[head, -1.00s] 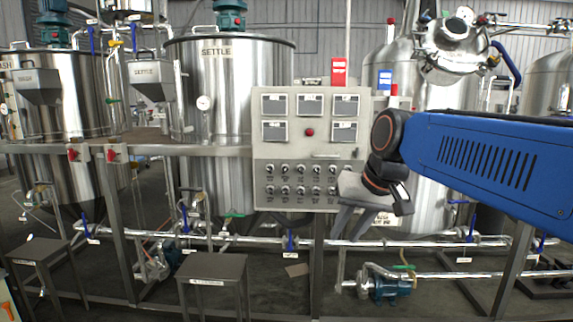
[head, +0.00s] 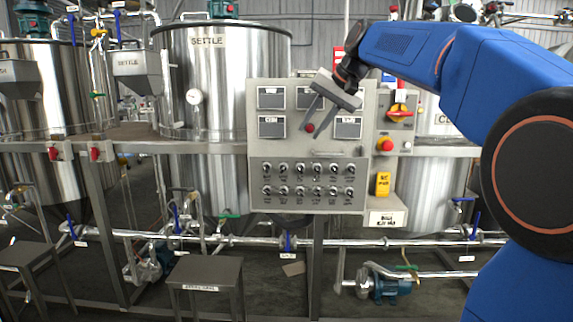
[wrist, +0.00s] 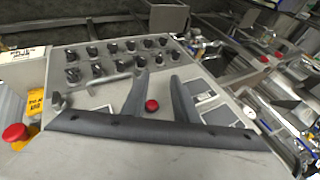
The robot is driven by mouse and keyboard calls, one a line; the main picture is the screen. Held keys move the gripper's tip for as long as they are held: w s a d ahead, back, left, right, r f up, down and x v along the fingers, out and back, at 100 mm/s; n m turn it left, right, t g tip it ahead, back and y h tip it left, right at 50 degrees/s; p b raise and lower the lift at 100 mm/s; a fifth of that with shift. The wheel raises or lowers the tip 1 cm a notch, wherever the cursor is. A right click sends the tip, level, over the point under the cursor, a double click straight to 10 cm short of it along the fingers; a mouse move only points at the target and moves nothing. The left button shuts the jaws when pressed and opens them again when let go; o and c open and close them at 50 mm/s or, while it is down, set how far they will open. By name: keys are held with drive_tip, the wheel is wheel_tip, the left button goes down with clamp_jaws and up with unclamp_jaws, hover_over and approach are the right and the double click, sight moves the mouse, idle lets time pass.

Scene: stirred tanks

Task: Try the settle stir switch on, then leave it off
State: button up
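The grey control panel (head: 257,150) stands upright in front of the tank marked SETTLE (head: 225,65). Two rows of small black switch knobs (head: 300,179) line its lower half; their labels are too small to read, so I cannot tell which is the settle stir switch. The knobs also show in the wrist view (wrist: 110,56), upper left. My gripper (head: 318,125) is in front of the panel's upper part, above the knob rows. Its two fingers are apart with nothing between them, and in the wrist view (wrist: 158,75) they point toward the panel face.
A red round button (wrist: 152,105) shows between my fingers in the wrist view. A handle bar (head: 325,154) juts from the panel above the knobs. A side box carries a red rotary switch (head: 399,110) and a red stop button (head: 387,144). Pipes run below.

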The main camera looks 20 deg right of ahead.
sight(285, 166)
drive_tip(key=x, duration=1.6)
drive_tip(key=shift+f, duration=0.1)
drive_tip(key=shift+c, duration=0.7)
clamp_jaws()
